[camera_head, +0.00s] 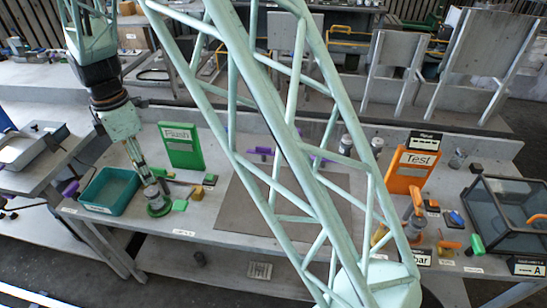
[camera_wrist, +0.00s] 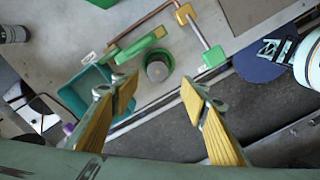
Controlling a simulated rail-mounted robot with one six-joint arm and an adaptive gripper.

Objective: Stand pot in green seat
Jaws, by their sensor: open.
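A grey pot (camera_head: 152,193) stands upright within the round green seat (camera_head: 158,210) at the left end of the bench, near the front edge. In the wrist view the pot's dark round top (camera_wrist: 157,70) shows inside the green ring of the seat (camera_wrist: 145,62). My gripper (camera_head: 146,178) is just above the pot in the head view. In the wrist view my gripper (camera_wrist: 155,90) is open, with its yellow-padded fingers wide apart and nothing between them; the pot shows beyond the fingertips. The pot's lower part is hidden by the seat.
A teal bin (camera_head: 108,190) stands left of the seat, and a green "Flash" sign (camera_head: 182,147) behind it. Small green and yellow blocks lie to the right. An orange "Test" sign (camera_head: 410,170) and a glass-sided box (camera_head: 510,215) are at the right. The grey mat (camera_head: 235,205) has bare room.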

